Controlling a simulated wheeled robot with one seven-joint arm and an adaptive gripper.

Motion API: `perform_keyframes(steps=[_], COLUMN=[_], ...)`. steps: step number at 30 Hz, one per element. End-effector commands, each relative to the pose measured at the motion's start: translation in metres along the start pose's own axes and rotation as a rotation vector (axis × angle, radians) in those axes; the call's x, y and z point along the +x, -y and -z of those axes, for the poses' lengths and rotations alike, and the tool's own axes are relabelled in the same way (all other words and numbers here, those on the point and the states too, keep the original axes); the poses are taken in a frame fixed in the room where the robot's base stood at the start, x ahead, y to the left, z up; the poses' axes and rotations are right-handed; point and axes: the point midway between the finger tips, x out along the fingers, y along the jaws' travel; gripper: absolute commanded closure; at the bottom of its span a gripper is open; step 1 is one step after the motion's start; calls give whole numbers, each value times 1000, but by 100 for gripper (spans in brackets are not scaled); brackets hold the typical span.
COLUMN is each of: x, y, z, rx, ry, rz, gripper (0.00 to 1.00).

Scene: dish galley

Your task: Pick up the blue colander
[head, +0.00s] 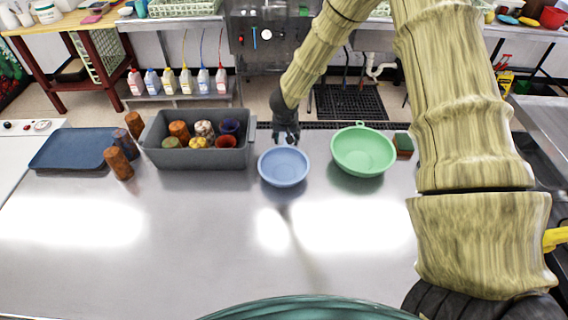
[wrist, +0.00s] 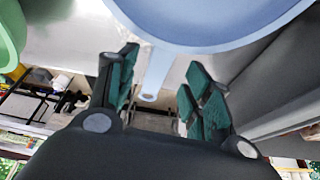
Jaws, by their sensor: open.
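The blue colander (head: 284,168) stands on the steel counter in the head view, near the middle. In the wrist view its blue bowl (wrist: 215,18) fills the top. Its flat handle with a hole (wrist: 155,78) points down between my fingers. My gripper (head: 286,141) is at the far edge of the colander in the head view and hides the handle there. In the wrist view my gripper (wrist: 165,68) is open, with green pads on either side of the handle. A gap shows between the handle and the pads.
A grey bin (head: 200,160) of cups stands close to the left. Brown cups (head: 118,163) and a blue tray (head: 70,149) lie farther left. The front counter is clear.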

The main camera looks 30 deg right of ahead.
Motion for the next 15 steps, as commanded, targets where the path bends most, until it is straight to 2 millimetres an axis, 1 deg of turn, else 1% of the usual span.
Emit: perform_keyframes(steps=[9, 12, 15], x=[32, 38, 39], y=[5, 4, 3], z=[0, -1, 0], rx=[-4, -4, -3], ry=[4, 5, 4], rz=[-1, -2, -2], gripper=[50, 50, 50])
